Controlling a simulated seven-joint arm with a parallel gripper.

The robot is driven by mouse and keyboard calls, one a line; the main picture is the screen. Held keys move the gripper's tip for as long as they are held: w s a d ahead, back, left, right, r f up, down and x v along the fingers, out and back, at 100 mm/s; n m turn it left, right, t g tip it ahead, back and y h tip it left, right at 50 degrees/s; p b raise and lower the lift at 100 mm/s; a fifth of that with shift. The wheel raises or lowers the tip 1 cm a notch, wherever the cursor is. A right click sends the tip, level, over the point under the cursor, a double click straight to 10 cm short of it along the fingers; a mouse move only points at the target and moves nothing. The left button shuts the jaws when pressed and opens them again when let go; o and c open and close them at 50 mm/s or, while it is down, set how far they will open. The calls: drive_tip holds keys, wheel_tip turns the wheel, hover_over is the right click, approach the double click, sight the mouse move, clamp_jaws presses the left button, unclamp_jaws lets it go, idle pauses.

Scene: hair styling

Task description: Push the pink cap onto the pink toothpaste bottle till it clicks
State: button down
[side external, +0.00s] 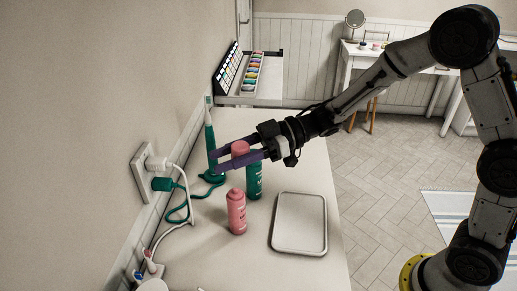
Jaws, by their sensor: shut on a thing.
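The pink toothpaste bottle (236,215) stands upright on the white counter, with its narrower top facing up. My gripper (225,157), with purple fingers, is shut on the pink cap (240,148). It holds the cap above the counter, higher in the picture than the pink bottle and apart from it. The near finger hides the lower part of the cap.
A green bottle (254,181) stands just behind the pink bottle, its top hidden by my gripper. A green electric toothbrush (210,140) stands at the left near plugs and cords (165,184). A pale tray (299,223) lies at the right. The counter (215,259) is clear in front.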

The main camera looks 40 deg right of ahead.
sight(233, 192)
wheel_tip(233, 192, down, 6)
drive_tip(key=a, duration=0.2)
drive_tip(key=shift+f+n, duration=0.2)
drive_tip(key=shift+n, duration=0.1)
drive_tip(key=shift+s+f+g, duration=0.1)
drive_tip(key=shift+f+g, duration=0.2)
drive_tip(key=shift+f, duration=1.3)
idle(3.5)
drive_tip(key=shift+c, duration=1.7)
unclamp_jaws()
